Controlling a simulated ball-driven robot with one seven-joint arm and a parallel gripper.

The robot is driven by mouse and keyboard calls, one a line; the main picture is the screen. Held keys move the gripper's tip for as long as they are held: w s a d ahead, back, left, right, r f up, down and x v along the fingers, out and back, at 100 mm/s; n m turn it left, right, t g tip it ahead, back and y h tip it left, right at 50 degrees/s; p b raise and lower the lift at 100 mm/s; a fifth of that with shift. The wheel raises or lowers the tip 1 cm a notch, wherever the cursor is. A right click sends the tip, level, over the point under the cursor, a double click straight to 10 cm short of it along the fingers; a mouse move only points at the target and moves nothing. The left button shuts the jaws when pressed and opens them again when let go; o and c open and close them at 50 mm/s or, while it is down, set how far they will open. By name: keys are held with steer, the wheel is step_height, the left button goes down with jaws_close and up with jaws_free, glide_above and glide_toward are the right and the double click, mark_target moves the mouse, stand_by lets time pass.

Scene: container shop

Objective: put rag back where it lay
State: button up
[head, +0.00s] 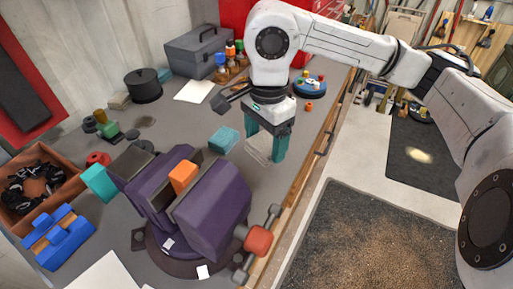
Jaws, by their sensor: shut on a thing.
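My gripper (263,149) points down over the right part of the grey workbench (190,115), near the wooden front edge. Its teal fingers are shut on a pale, greyish, flat-looking thing, which looks like the rag (259,147). The fingers partly hide it, and I cannot tell whether it touches the bench top. A teal block (224,140) lies on the bench just left of my gripper.
A purple vise (211,212) with an orange block (183,177) in its jaws stands nearer the camera. Bottles (230,59), a toolbox (198,50) and a blue round tray (309,87) stand farther back. Bare bench shows left of the teal block.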

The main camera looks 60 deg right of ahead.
mark_target(258, 135)
steer(key=w+f, duration=0.1)
steer(key=w+d+f, duration=0.1)
steer(key=f, duration=0.1)
steer(key=shift+w+d+f, duration=0.1)
steer(key=shift+w, duration=0.1)
steer(key=f, duration=0.1)
steer(key=f+p, duration=0.1)
steer(key=shift+w+d+f+p, duration=0.15)
steer(key=shift+w+f+p, duration=0.15)
steer(key=shift+f, duration=0.6)
steer(key=shift+f+b, duration=0.2)
steer(key=shift+b, duration=0.1)
steer(key=o, duration=1.1)
steer(key=shift+r, duration=0.1)
step_height(258, 135, up, 12)
steer(key=shift+s+r+b, duration=0.1)
steer(key=shift+r+b, duration=0.05)
steer(key=shift+b, duration=0.5)
